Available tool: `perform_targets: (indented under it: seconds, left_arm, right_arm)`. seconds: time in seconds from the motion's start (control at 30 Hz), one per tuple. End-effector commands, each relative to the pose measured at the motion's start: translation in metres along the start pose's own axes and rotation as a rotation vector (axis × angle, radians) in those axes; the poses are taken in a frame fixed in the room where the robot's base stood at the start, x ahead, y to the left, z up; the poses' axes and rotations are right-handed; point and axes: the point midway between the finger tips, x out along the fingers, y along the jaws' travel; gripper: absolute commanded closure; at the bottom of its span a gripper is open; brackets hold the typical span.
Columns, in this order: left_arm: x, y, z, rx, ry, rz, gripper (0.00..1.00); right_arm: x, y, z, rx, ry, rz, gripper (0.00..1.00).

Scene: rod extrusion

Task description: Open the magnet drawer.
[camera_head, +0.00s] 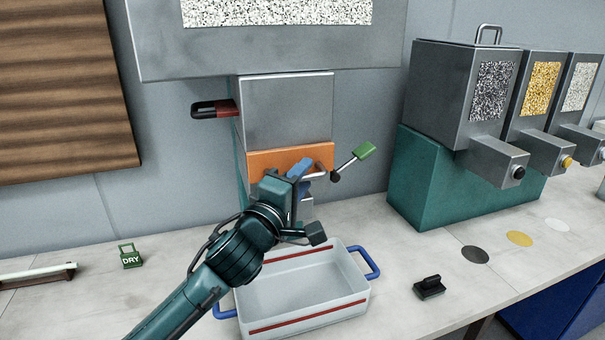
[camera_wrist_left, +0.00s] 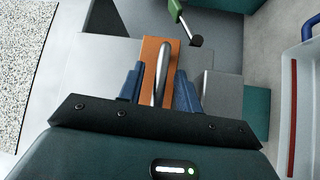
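An orange drawer front (camera_head: 278,157) sits low on the grey metal housing (camera_head: 287,108), with a curved metal handle (camera_head: 321,170). In the left wrist view the orange front (camera_wrist_left: 150,50) is straight ahead and the handle (camera_wrist_left: 162,72) stands between the fingers. My left gripper (camera_head: 303,180) is in front of the drawer; in the left wrist view the two blue fingers of the left gripper (camera_wrist_left: 160,88) are open on either side of the handle, with gaps showing. My arm hides part of the drawer front in the head view. My right gripper is not in view.
A green-tipped lever (camera_head: 353,158) sticks out right of the drawer. A white bin with blue handles (camera_head: 345,297) stands below. A red and black U-shaped piece (camera_head: 213,110) juts from the housing's left. Hoppers on a teal base (camera_head: 425,185) stand right. A black-handled block (camera_head: 429,288) lies on the table.

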Motion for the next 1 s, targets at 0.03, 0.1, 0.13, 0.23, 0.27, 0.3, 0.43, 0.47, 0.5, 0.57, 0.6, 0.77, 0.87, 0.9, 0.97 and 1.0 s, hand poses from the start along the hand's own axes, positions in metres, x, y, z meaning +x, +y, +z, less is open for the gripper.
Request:
perform_targets:
  seconds: [0.03,0.1,0.13,0.23,0.27,0.3,0.43,0.47,0.5,0.57,0.6,0.77,0.87,0.9,0.97,1.0]
  left_arm:
    - [0.0035,0.0003,-0.0003,0.001,0.001,-0.001,0.66]
    - [0.006,0.0002,-0.0003,0.0,0.001,0.0,0.66]
    - [0.0066,0.0002,-0.0003,0.001,0.001,0.0,0.66]
    - [0.0073,-0.0003,-0.0002,0.001,0.001,0.0,0.66]
    - [0.0073,-0.0003,-0.0002,0.001,0.001,0.0,0.66]
    - [0.0072,-0.0004,-0.0002,0.001,0.001,-0.001,0.66]
    - [0.007,-0.0003,-0.0001,0.001,0.001,0.0,0.69]
    - [0.007,-0.0004,-0.0002,0.0,0.001,-0.001,0.71]
    - [0.007,-0.0004,-0.0002,0.0,0.001,-0.001,0.75]
    - [0.0069,-0.0004,-0.0002,0.0,0.001,-0.001,0.8]
    - [0.0069,-0.0004,-0.0002,0.0,0.001,-0.001,0.83]
    - [0.0068,-0.0004,-0.0002,0.0,0.001,-0.001,0.96]
    - [0.0068,-0.0004,-0.0002,0.0,0.001,-0.001,1.0]
    - [0.0068,-0.0004,-0.0002,0.0,0.001,-0.001,1.0]
    - [0.0068,-0.0004,-0.0002,0.0,0.001,-0.001,1.0]
    - [0.0068,-0.0005,-0.0002,0.0,0.001,-0.001,1.0]
  right_arm:
    - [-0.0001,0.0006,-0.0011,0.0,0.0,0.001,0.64]
    - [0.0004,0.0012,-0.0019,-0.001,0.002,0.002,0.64]
    - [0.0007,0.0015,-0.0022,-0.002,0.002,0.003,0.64]
    - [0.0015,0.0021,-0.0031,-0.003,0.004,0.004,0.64]
    - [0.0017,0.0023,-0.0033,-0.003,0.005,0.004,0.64]
    - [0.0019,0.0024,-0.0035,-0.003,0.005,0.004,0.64]
    - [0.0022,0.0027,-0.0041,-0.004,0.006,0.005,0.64]
    - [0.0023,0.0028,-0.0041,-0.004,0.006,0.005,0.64]
    - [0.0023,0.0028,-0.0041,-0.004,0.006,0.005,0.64]
    - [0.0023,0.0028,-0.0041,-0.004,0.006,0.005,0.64]
    - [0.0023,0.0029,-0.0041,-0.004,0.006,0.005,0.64]
    - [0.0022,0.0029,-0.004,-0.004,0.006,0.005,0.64]
    - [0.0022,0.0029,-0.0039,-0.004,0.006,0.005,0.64]
    - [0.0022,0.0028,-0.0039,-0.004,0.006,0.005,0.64]
    - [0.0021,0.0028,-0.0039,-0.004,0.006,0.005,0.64]
    - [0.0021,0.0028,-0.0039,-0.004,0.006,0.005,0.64]
